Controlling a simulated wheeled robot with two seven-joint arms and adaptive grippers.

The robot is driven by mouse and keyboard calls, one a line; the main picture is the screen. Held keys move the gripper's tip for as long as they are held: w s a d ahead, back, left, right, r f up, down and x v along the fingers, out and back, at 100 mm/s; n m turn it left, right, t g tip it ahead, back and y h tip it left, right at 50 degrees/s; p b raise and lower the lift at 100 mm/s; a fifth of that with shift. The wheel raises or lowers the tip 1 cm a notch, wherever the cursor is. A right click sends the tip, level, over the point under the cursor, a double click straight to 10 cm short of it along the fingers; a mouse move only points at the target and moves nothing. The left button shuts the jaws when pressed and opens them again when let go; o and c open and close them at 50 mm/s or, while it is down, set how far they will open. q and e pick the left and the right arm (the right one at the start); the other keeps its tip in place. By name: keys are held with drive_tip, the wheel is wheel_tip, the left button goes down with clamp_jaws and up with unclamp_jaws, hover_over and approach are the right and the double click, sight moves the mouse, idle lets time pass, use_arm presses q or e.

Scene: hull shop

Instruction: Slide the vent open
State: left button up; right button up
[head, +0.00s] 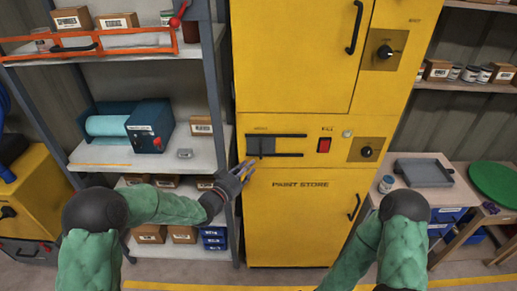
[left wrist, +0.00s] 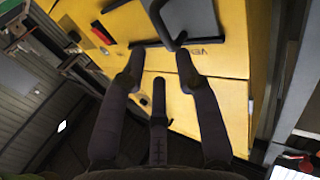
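The vent on the yellow paint store cabinet has a grey slide plate (head: 253,147) with a dark upright handle (head: 261,147). The plate sits at the left end of two black horizontal rails (head: 289,155). In the left wrist view the plate (left wrist: 190,15) and its black handle (left wrist: 158,22) show near the top, beyond the fingertips. My left gripper (head: 245,168) is just below and left of the vent. My right gripper is out of view; only my right arm shows.
A red switch (head: 324,145) and dials lie right of the vent. Shelves with boxes and a teal machine (head: 150,125) stand close on the left. A bench with a grey tray (head: 423,172) is at right. The cabinet front (head: 300,215) below is clear.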

sight(261, 154)
use_arm(q)
drive_tip(key=x, duration=0.9)
drive_tip(key=shift+w+d+f, duration=0.1)
drive_tip(key=shift+w, duration=0.1)
clamp_jaws()
